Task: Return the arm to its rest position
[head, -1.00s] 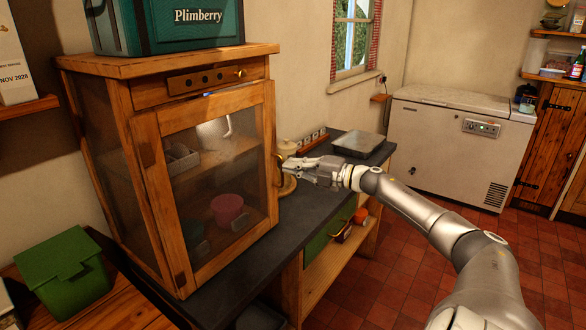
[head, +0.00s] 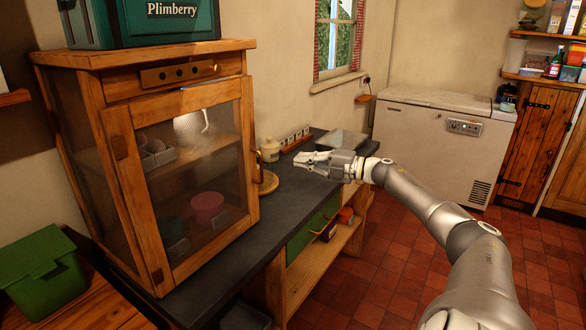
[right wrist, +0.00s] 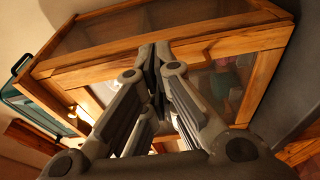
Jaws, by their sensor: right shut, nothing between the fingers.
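My right arm comes in from the lower right in the head view. Its gripper (head: 303,160) is shut and empty, a short way to the right of the pine cabinet (head: 110,195), over the dark worktop. The gripper is apart from the handle. In the right wrist view the shut fingers (right wrist: 157,48) point toward the cabinet (right wrist: 55,65). My left gripper is not in view.
A green box (head: 45,272) sits at lower left. A white chest freezer (head: 425,150) stands at the back. The red tiled floor is open.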

